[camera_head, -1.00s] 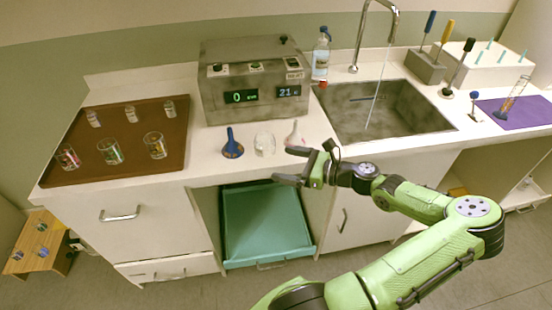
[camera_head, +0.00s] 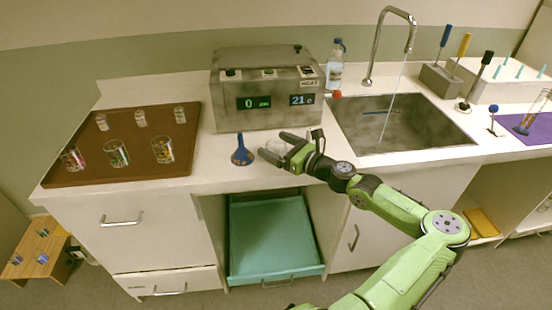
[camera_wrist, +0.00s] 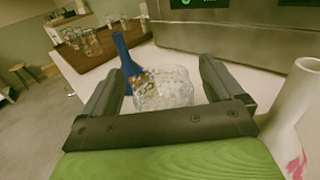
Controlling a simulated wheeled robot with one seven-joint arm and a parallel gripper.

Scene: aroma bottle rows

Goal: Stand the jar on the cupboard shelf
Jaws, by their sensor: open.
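A clear glass jar (camera_head: 276,146) stands on the white counter in front of the grey heating device. The jar shows upright in the wrist view (camera_wrist: 165,92), with its glass blurred and faceted. My gripper (camera_head: 273,144) is open, its two fingers on either side of the jar. In the wrist view my gripper (camera_wrist: 160,75) has the jar between its fingers, and I cannot tell whether they touch it. Below the counter on the right is an open cupboard space (camera_head: 515,206) with a yellow item (camera_head: 482,222) inside; the shelf is only partly seen.
A white flask with red marks (camera_wrist: 296,112) is close on the right in the wrist view. The heating device (camera_head: 266,92) stands behind. A brown tray (camera_head: 88,150) holds several glasses. A teal drawer (camera_head: 275,262) is below.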

